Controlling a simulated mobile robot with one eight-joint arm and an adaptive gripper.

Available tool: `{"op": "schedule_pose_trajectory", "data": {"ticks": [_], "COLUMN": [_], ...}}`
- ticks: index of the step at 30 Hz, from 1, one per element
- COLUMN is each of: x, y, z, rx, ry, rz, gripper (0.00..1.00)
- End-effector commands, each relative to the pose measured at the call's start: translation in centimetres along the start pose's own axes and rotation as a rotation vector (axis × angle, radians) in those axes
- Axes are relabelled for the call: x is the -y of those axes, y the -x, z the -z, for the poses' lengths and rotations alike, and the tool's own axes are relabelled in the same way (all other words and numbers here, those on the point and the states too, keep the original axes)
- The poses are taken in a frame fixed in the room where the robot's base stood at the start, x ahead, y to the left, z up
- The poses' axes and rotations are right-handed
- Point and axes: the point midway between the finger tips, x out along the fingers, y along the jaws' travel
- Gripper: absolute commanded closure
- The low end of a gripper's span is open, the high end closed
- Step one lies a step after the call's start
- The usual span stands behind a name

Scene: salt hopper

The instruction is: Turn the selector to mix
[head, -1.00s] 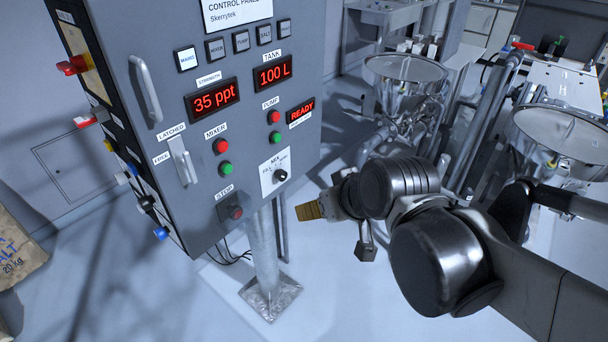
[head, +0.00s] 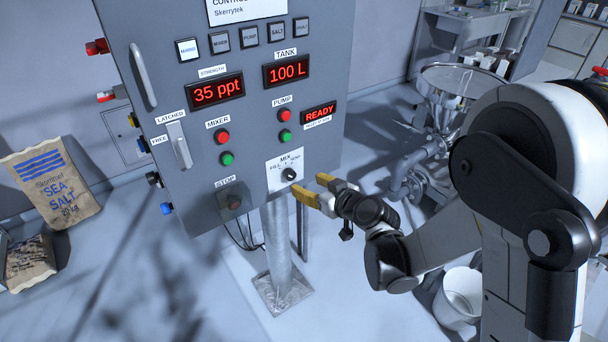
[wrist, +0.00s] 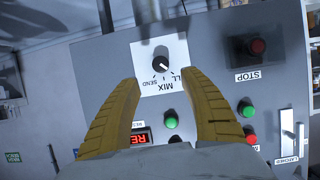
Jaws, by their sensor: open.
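The selector (head: 289,174) is a small black knob on a white plate low on the grey control panel (head: 250,130). The plate reads FILL, MIX and a third word, SEND in the wrist view. The selector also shows in the wrist view (wrist: 161,64), upside down, with a white pointer line; which label it points at is hard to tell. My gripper (head: 311,190) is open, its yellow fingers just right of the knob in the head view. In the wrist view its fingers (wrist: 165,95) are spread either side of the plate's lower part, with the knob beyond them, not gripped.
Red and green MIXER (head: 225,148) and PUMP (head: 285,125) buttons sit above the selector. A STOP button (head: 234,201) is to its lower left. A latch handle (head: 180,146) is further left. A metal post (head: 278,245) stands below, with a white bucket (head: 460,297) right of it.

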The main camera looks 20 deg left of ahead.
Motion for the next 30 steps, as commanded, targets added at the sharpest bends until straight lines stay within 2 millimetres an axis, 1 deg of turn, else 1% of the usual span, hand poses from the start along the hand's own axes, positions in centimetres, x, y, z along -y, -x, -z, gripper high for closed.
{"op": "schedule_pose_trajectory", "data": {"ticks": [6, 12, 15, 18, 26, 27, 29, 30], "x": [0.1, 0.0, 0.0, 0.0, 0.0, 0.0, 0.0, 0.0], "y": [-4.3, -7.9, -8.9, -9.6, -9.7, -9.7, -9.7, -9.7], "z": [-0.2, -0.2, -0.1, -0.1, 0.0, 0.0, 0.0, 0.0], "rx": [0.002, 0.002, 0.002, 0.002, 0.002, 0.002, 0.002, 0.002], "ry": [0.000, 0.000, 0.000, -0.001, -0.001, -0.001, -0.001, -0.001], "rz": [0.002, 0.000, 0.001, 0.001, 0.000, 0.000, 0.000, 0.000], "gripper": [0.48, 0.48, 0.48, 0.48, 0.48, 0.49, 0.68, 0.80]}}
